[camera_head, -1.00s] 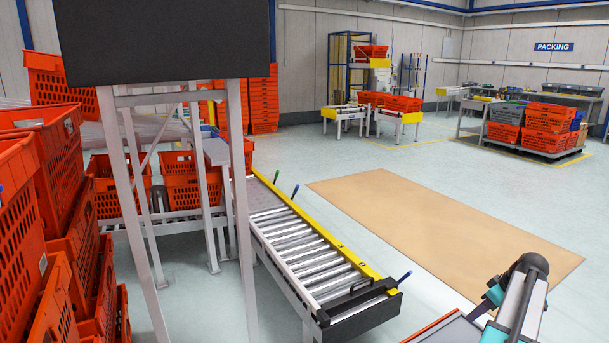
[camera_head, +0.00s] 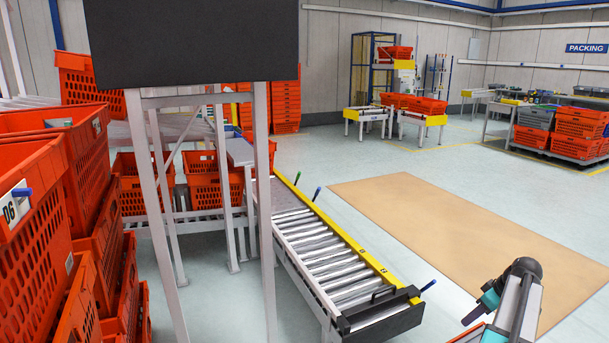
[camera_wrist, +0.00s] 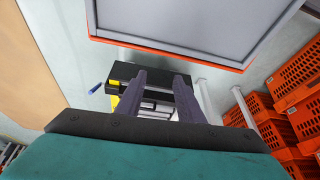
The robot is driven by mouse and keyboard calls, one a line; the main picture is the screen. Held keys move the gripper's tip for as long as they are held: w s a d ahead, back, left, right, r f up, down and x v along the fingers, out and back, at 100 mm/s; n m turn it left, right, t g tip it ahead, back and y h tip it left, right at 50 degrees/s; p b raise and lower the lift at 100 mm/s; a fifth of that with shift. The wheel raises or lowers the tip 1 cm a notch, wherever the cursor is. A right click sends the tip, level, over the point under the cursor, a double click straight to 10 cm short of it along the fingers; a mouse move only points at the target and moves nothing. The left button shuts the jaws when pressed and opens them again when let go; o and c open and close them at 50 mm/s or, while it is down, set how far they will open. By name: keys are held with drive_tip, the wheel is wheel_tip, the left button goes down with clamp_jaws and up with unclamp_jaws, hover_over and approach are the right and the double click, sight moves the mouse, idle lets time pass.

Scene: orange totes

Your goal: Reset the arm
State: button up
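My gripper (camera_wrist: 160,80) shows in the wrist view with its two dark fingers apart. Nothing is held between them. Beyond the fingers, the roller conveyor's dark end shows in the background. In the head view, part of my arm (camera_head: 518,300) stands at the lower right, with a dark joint on top and a teal part below.
Orange totes (camera_head: 45,215) are stacked close on the left. A roller conveyor (camera_head: 325,255) with a yellow side rail (camera_head: 345,240) stands ahead, beside a dark panel (camera_head: 190,40) on grey legs. A tan floor area (camera_head: 450,235) lies clear to the right.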

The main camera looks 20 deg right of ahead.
drive_tip(key=w+a+f+n+g+y+p, duration=0.15)
drive_tip(key=w+a+f, duration=0.35)
drive_tip(key=a, duration=0.6)
drive_tip(key=w+a+f+n+g+y+p, duration=0.15)
drive_tip(key=w+a+f, duration=0.35)
drive_tip(key=a, duration=0.5)
drive_tip(key=w+a+f+n+g+p, duration=0.15)
drive_tip(key=w+a+f, duration=0.35)
drive_tip(key=a, duration=0.6)
drive_tip(key=s+a+f+n+g+p, duration=0.1)
drive_tip(key=s+a+f, duration=0.25)
drive_tip(key=a, duration=0.55)
drive_tip(key=s+a+f+g+p, duration=0.1)
drive_tip(key=s+a+f+g, duration=0.15)
drive_tip(key=s+a, duration=0.45)
drive_tip(key=s+a+f+n+p, duration=0.15)
drive_tip(key=a+f, duration=0.25)
drive_tip(key=a, duration=0.7)
drive_tip(key=s+a+f+m+g+h, duration=0.1)
drive_tip(key=s+a+m+h, duration=0.1)
drive_tip(key=s+m, duration=0.2)
drive_tip(key=s+a+f+m+h+p, duration=0.1)
drive_tip(key=s+m, duration=0.3)
drive_tip(key=s, duration=0.7)
drive_tip(key=shift+a+f+g+h, duration=0.4)
drive_tip(key=shift+a, duration=0.1)
